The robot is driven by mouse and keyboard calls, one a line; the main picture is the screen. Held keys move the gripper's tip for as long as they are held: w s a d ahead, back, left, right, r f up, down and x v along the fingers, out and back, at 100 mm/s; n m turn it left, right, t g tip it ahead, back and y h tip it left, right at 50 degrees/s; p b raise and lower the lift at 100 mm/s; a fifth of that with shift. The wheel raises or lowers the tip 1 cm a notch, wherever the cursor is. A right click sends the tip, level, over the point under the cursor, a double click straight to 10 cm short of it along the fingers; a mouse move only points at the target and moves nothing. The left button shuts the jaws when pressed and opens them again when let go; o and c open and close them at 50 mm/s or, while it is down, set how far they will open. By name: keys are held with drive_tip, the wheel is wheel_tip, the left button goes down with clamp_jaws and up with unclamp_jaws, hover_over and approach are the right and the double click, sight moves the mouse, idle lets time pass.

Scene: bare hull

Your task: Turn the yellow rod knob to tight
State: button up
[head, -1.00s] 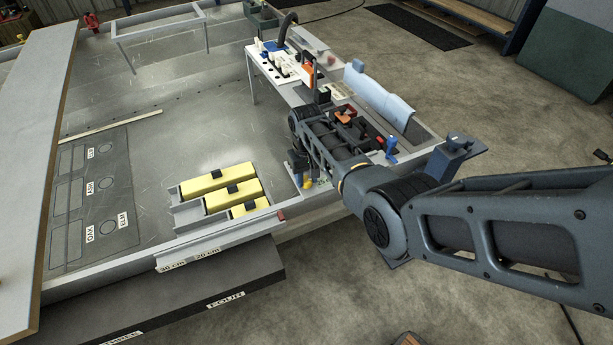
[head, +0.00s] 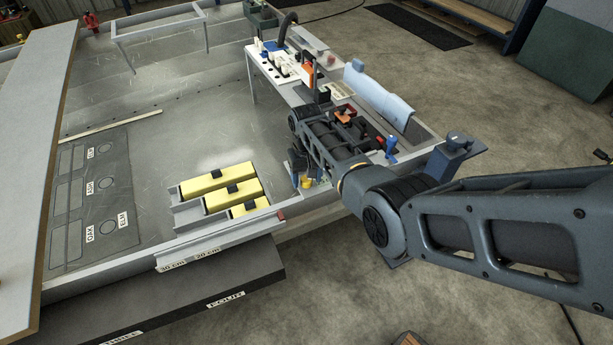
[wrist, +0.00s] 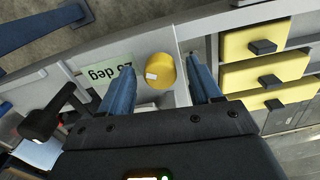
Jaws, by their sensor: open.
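The yellow rod knob (wrist: 160,71) is a round yellow cap with a small white mark on its top. In the wrist view it lies between the two fingers of my gripper (wrist: 161,88), which is open. In the head view the knob (head: 306,182) is a small yellow spot just below my gripper (head: 304,172), partly hidden by my arm.
Yellow blocks with black tabs (head: 223,188) lie in a grey rack right of the knob in the wrist view (wrist: 262,43). A black and red clamp-like part (wrist: 45,122) stands at the left. A hull wall (wrist: 190,27) runs past the knob.

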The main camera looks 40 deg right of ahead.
sight(309, 183)
drive_tip(key=shift+r+p, duration=0.4)
drive_tip(key=shift+r, duration=3.5)
